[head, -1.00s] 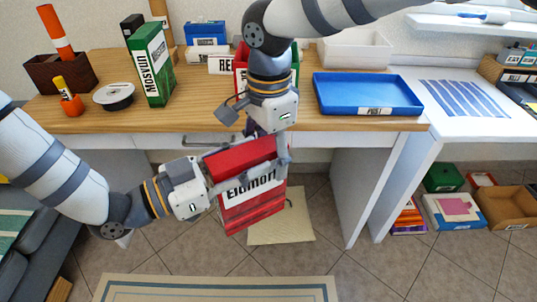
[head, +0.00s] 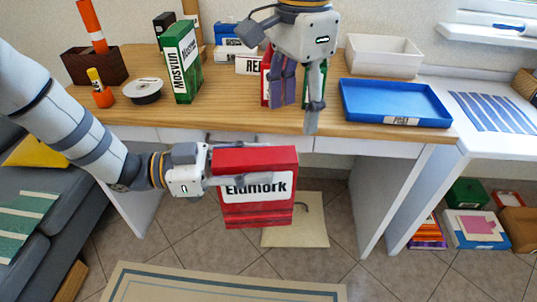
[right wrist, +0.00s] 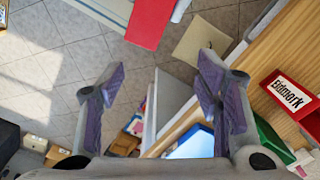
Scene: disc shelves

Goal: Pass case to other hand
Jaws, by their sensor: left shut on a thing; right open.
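The red case (head: 255,212) with a white "Eidmork" label hangs upright in front of the desk edge, above the floor. My left gripper (head: 245,180) is shut on it, its fingers reaching across the case from the left. The case also shows as a red face (right wrist: 150,20) at the top of the right wrist view. My right gripper (head: 298,112) is open and empty, above and to the right of the case and apart from it. Its spread fingers show in the right wrist view (right wrist: 160,85) with nothing between them.
Behind my right gripper, another red case (right wrist: 290,92) and a green case (right wrist: 270,138) stand on the desk. A blue tray (head: 395,103), white bin (head: 383,56), green "Mosvun" case (head: 182,62) and tape reel (head: 143,90) are also there. Floor below is mostly clear.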

